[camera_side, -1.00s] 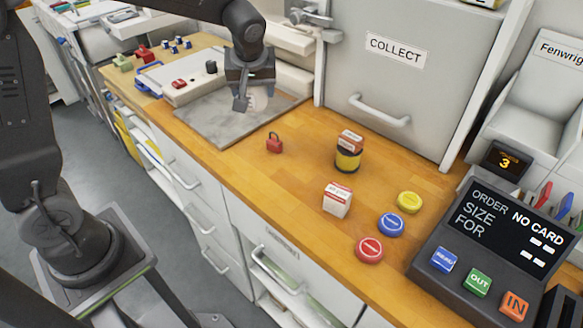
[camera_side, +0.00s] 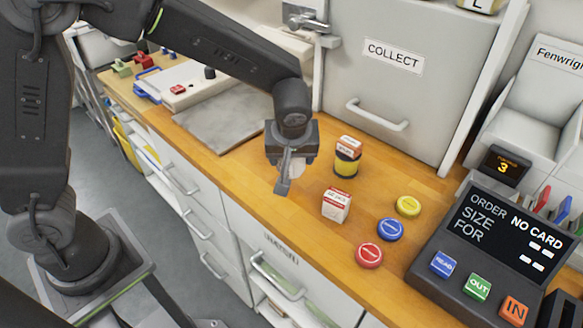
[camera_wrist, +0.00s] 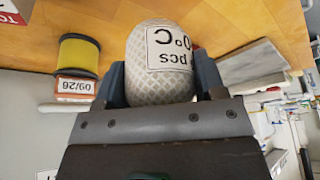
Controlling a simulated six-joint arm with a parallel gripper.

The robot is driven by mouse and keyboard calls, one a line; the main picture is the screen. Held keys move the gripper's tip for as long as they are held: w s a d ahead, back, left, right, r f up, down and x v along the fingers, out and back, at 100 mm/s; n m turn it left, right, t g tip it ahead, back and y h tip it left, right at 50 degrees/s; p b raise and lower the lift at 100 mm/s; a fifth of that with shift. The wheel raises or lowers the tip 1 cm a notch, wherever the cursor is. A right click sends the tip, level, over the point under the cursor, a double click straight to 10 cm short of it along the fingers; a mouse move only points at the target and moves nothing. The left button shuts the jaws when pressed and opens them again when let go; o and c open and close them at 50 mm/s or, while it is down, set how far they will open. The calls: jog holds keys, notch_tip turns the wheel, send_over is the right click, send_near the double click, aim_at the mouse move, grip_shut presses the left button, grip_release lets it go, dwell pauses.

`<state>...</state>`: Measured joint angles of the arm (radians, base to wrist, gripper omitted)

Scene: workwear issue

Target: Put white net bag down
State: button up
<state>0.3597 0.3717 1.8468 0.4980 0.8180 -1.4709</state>
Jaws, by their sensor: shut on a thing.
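The white net bag (camera_wrist: 158,88) fills the middle of the wrist view, a rounded bundle in white mesh. It has a white printed label reading "pcs" and "°C", upside down in this view. My gripper (camera_wrist: 160,82) is shut on it, one finger on each side. In the side view my gripper (camera_side: 287,182) is over the wooden worktop (camera_side: 240,160), left of the small boxes. Only a pale part of the bag (camera_side: 298,168) shows there behind a finger. I cannot tell how high it is above the wood.
A yellow-and-black spool (camera_side: 346,163) with a small box on top stands just behind right. A red-and-white box (camera_side: 336,205) is close on the right, then red (camera_side: 369,255), blue (camera_side: 390,229) and yellow (camera_side: 408,206) discs. The grey slab (camera_side: 222,118) at left looks bare.

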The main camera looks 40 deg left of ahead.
aim_at(291, 170)
jog(key=shift+f, duration=2)
jog(key=shift+f, duration=0.1)
jog(key=o, duration=0.9)
jog(key=shift+f, duration=0.1)
jog(key=shift+o, duration=0.2)
jog(key=v, duration=1.2)
jog(key=shift+r, duration=0.25)
jog(key=s+a+r+m+t+h, duration=0.1)
jog(key=s+a+r+m, duration=0.2)
jog(key=s+a, duration=0.3)
jog(key=s+a+r+m+t+h, duration=0.1)
jog(key=s+a+r+m+h, duration=0.1)
jog(key=s+a+m, duration=0.4)
jog(key=shift+s+r, duration=0.5)
jog(key=shift+s, duration=2.05)
